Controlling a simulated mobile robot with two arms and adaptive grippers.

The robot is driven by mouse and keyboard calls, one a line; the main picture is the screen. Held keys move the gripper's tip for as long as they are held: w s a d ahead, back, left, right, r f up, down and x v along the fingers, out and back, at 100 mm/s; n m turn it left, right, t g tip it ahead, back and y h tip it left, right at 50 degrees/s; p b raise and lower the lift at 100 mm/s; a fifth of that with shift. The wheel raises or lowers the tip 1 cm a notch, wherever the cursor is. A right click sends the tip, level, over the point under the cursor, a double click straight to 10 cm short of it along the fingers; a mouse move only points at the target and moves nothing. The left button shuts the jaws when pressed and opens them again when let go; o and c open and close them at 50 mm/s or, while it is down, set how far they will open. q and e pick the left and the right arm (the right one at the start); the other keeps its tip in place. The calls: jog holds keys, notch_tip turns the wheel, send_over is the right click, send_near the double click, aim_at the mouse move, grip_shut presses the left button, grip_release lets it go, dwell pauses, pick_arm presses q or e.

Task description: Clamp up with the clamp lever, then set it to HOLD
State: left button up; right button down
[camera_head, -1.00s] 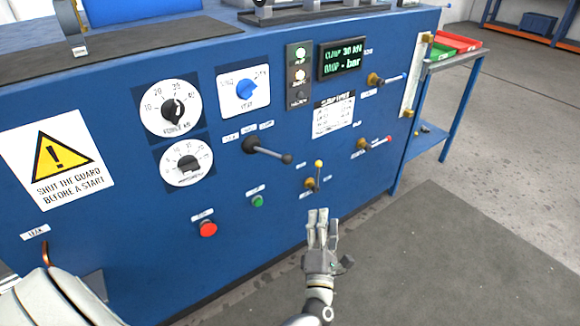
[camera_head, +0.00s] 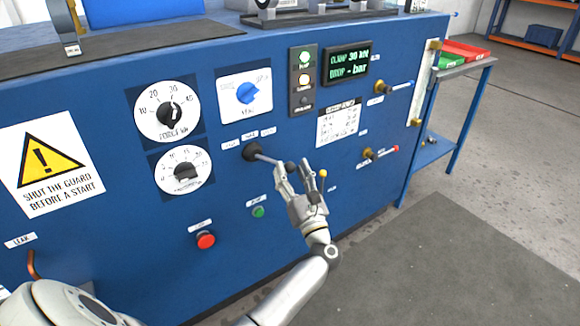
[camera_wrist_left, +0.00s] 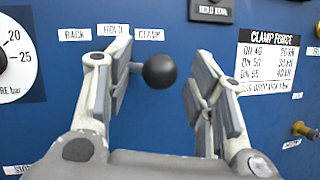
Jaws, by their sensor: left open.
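The clamp lever (camera_head: 265,158) sticks out of the blue panel and ends in a black ball knob (camera_wrist_left: 160,71). Its labels BACK (camera_wrist_left: 75,34), HOLD (camera_wrist_left: 113,30) and CLAMP (camera_wrist_left: 149,34) sit in a row above it. In the left wrist view the knob shows below the CLAMP label. My left gripper (camera_head: 293,166) is open at the knob; the wrist view shows the knob between the spread fingers (camera_wrist_left: 162,75), with no clear contact. The lever's base is hidden behind a finger there. The display (camera_head: 348,64) reads CLAMP 30 kN and DROP - bar. My right gripper is not in view.
A red button (camera_head: 206,240) and a green button (camera_head: 258,212) are below left. Two valve handles (camera_head: 392,88) (camera_head: 380,153) stick out at the right.

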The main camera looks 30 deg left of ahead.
pick_arm(q)
jog(key=shift+x, duration=0.9)
jog(key=shift+c, duration=0.4)
jog(key=shift+s, duration=0.1)
grip_shut()
